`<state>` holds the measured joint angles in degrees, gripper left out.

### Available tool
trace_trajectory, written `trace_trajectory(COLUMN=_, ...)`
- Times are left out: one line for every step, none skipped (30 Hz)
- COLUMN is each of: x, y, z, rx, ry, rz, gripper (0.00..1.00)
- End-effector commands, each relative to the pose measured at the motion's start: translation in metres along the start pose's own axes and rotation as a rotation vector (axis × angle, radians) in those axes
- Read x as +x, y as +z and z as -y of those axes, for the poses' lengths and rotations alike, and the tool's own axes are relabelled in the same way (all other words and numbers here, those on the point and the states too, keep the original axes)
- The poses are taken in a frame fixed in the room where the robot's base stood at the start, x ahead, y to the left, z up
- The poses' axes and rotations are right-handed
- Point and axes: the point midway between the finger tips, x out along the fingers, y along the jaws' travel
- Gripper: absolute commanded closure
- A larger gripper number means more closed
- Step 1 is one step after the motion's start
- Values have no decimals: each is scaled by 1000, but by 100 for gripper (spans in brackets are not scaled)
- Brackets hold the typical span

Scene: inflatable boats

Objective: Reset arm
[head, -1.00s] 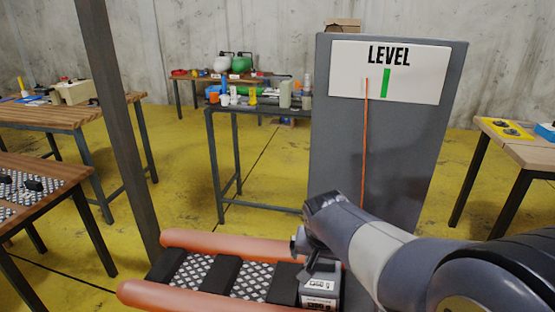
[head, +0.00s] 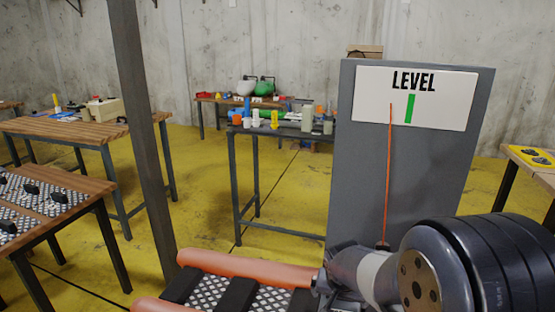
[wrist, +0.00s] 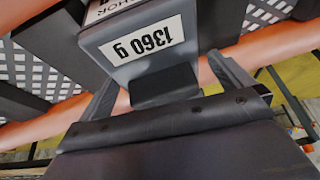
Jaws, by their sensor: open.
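My gripper (wrist: 165,75) is open, with one finger on each side of a grey weight block (wrist: 150,55) labelled "1360 g". The block is close in front of the jaws in the wrist view; whether the fingers touch it I cannot tell. In the head view my arm reaches down over the inflatable boat, and the fingers and the block are not visible there. The boat is cut off by the bottom edge.
A grey panel with a "LEVEL" sign (head: 416,97) and an orange pointer (head: 389,175) stands right behind the boat. A dark post (head: 142,130) rises at left. Tables stand at left, back and right. Open yellow floor (head: 200,200) lies between them.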

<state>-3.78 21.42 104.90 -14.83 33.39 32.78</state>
Motion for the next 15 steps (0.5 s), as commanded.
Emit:
trace_trajectory(x=-6, y=-2, z=0, rx=0, ry=0, rz=1, gripper=0)
trace_trajectory(x=-6, y=-2, z=0, rx=0, ry=0, rz=1, gripper=0)
trace_trajectory(x=-8, y=-3, z=0, rx=0, ry=0, rz=1, gripper=0)
trace_trajectory(x=-8, y=-3, z=0, rx=-1, ry=0, rz=1, gripper=0)
trace_trajectory(x=-9, y=-3, z=0, rx=-1, ry=0, rz=1, gripper=0)
trace_trajectory(x=-9, y=-3, z=0, rx=-1, ry=0, rz=1, gripper=0)
trace_trajectory(x=-9, y=-4, z=0, rx=-1, ry=0, rz=1, gripper=0)
trace_trajectory(x=-9, y=-3, z=0, rx=-1, ry=0, rz=1, gripper=0)
trace_trajectory(x=-9, y=-3, z=0, rx=-1, ry=0, rz=1, gripper=0)
trace_trajectory(x=-9, y=-3, z=0, rx=-1, ry=0, rz=1, gripper=0)
trace_trajectory(x=-9, y=-3, z=0, rx=-1, ry=0, rz=1, gripper=0)
trace_trajectory(x=-9, y=-3, z=0, rx=-1, ry=0, rz=1, gripper=0)
trace_trajectory(x=-9, y=-3, z=0, rx=-1, ry=0, rz=1, gripper=0)
trace_trajectory(x=-9, y=-3, z=0, rx=-1, ry=0, rz=1, gripper=0)
trace_trajectory(x=-9, y=-3, z=0, rx=-1, ry=0, rz=1, gripper=0)
